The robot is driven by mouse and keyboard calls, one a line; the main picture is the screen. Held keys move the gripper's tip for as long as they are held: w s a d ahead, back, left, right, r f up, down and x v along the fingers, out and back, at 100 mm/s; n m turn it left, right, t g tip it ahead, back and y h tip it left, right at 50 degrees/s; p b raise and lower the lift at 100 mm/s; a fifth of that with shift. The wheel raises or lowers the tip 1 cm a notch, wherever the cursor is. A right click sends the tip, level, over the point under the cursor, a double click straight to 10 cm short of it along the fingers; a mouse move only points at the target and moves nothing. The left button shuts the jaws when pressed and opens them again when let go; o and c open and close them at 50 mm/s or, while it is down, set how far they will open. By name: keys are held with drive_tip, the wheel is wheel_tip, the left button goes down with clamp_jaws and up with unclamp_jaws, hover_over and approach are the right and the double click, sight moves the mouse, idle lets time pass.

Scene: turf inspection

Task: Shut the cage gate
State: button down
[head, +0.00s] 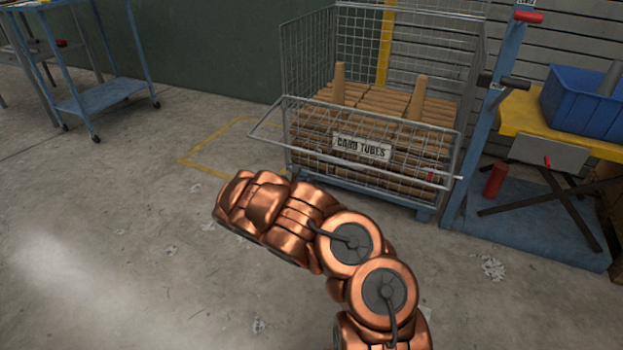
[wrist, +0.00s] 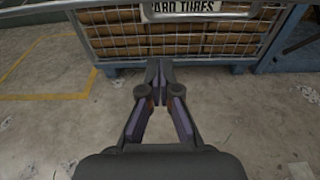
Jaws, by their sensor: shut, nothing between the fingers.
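The wire cage (head: 335,45) stands at the back right, filled with stacked brown card tubes (head: 375,100). Its gate (head: 350,160) appears as a wire flap, folded down and sticking out from the front, with its outer bar towards me. The sign "CARD TUBES" (head: 361,147) shows at the cage front and is cut off in the wrist view (wrist: 195,8). My gripper (wrist: 158,68) is shut and empty, its fingertips pointing at the cage's lower front. I cannot tell if it touches anything. In the head view my arm hides the gripper.
A blue cart (head: 105,92) stands at the back left. Right of the cage are a blue post (head: 483,130) and a yellow-topped bench with a blue bin (head: 590,100). Yellow floor lines (head: 205,150) lie left of the cage. The floor in front is open, with scattered scraps.

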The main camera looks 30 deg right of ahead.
drive_tip(key=w+d+r+b, duration=0.2)
drive_tip(key=w+d+b, duration=0.2)
drive_tip(key=d, duration=0.2)
drive_tip(key=shift+d+r, duration=0.3)
idle(0.3)
drive_tip(key=shift+s+r, duration=0.1)
drive_tip(key=shift+r, duration=0.05)
idle(0.4)
